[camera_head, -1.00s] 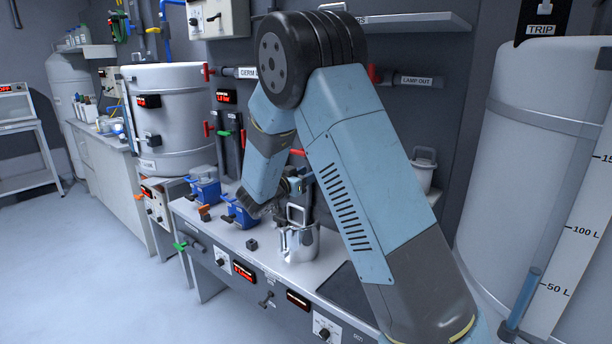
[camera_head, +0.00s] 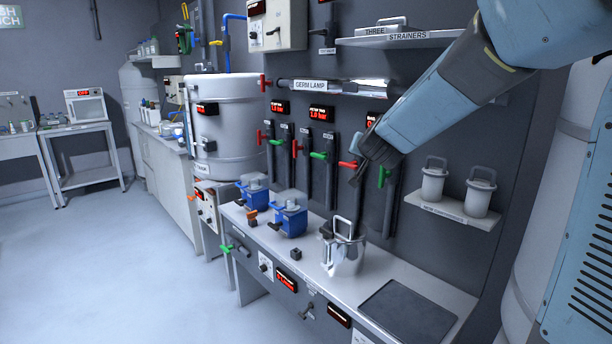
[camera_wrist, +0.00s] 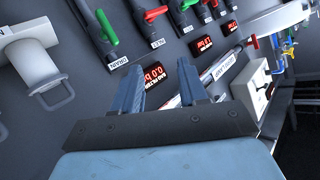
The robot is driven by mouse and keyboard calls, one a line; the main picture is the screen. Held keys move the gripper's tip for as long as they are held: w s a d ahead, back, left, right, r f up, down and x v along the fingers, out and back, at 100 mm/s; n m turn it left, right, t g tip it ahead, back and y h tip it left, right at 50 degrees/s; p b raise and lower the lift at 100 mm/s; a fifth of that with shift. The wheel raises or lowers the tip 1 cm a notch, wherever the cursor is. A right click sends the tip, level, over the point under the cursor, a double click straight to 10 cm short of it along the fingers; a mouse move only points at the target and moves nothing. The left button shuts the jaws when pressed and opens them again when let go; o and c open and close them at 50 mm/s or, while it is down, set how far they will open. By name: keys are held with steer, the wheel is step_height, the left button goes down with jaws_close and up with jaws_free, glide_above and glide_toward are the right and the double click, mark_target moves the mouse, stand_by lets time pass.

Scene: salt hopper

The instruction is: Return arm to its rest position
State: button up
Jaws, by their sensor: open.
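My arm comes in from the upper right in the head view, with its forearm slanting down to the left. My gripper (camera_head: 358,170) is in the air in front of the valve wall, above and slightly right of the metal jug. In the wrist view my gripper (camera_wrist: 165,82) shows two fingers spread apart with nothing between them. It is open and empty. Part of my arm is outside the head view on the right.
A metal jug (camera_head: 342,250) stands on the bench (camera_head: 300,262) beside blue devices (camera_head: 289,216). Valve handles (camera_head: 318,155) stick out from the wall near my gripper. A strainer shelf (camera_head: 405,40) is above, and a low shelf (camera_head: 452,207) holds white canisters.

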steer(key=s+d+f+n+g, duration=0.1)
steer(key=s+d+g, duration=0.1)
steer(key=s, duration=1)
steer(key=s+d+f+n+g, duration=0.1)
steer(key=s+d+g, duration=0.2)
steer(key=s, duration=0.8)
steer(key=s+d+f+n+g, duration=0.1)
steer(key=s+d+n+g, duration=0.1)
steer(key=s, duration=1)
steer(key=shift+s+d+g, duration=0.35)
steer(key=shift+d+g, duration=0.2)
steer(key=shift+g, duration=0.05)
